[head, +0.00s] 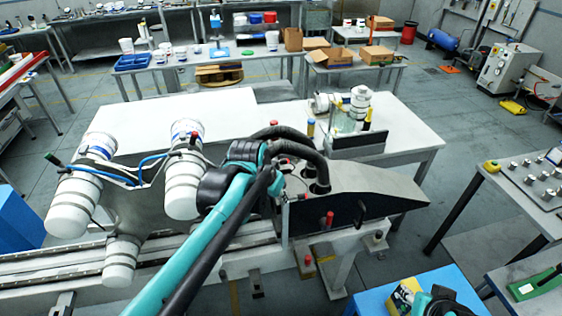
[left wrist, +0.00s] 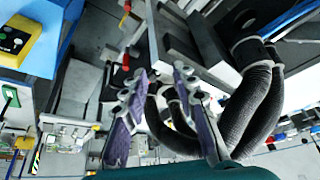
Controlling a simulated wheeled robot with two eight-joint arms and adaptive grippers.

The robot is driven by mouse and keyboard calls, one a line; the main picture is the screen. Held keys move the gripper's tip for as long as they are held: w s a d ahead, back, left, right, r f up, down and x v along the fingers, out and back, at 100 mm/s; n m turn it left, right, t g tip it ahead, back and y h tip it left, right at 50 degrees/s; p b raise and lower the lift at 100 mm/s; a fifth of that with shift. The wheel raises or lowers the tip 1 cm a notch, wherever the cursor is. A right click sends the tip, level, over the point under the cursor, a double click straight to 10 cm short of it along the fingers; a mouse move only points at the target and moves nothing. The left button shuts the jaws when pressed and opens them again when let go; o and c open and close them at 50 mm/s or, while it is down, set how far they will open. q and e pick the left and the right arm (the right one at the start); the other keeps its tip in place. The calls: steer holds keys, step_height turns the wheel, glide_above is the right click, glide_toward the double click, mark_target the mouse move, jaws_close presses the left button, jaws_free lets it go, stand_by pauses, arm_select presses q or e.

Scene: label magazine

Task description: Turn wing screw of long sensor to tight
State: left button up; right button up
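My left arm reaches in from the lower left of the head view to the machine, with the left gripper (head: 280,182) close to the black hoses. In the left wrist view the left gripper (left wrist: 160,72) has its two purple-padded fingers apart, with nothing seen held between them. A red-topped knob (head: 329,218) stands on the machine's near side, and another red-topped knob (head: 308,260) is lower. A red knob (left wrist: 125,62) shows beside the left finger in the wrist view. I cannot tell which part is the long sensor's wing screw. The right gripper (head: 437,300) is partly cut off at the bottom edge.
Black corrugated hoses (left wrist: 250,105) run close by the fingers on the right of the wrist view. The machine's grey sloping housing (head: 375,180) lies right of the left gripper. White rollers (head: 183,185) stand to its left. A blue-topped table (head: 455,280) is at lower right.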

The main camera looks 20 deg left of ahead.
arm_select(q)
steer(key=w+a+r+p, duration=0.2)
steer(key=w+r+p, duration=0.1)
steer(key=w+r, duration=0.1)
steer(key=x, duration=0.8)
steer(key=shift+d, duration=0.2)
steer(key=shift+s, duration=0.1)
arm_select(e)
step_height(320, 180, up, 4)
steer(key=shift+r, duration=0.2)
arm_select(q)
jaws_close()
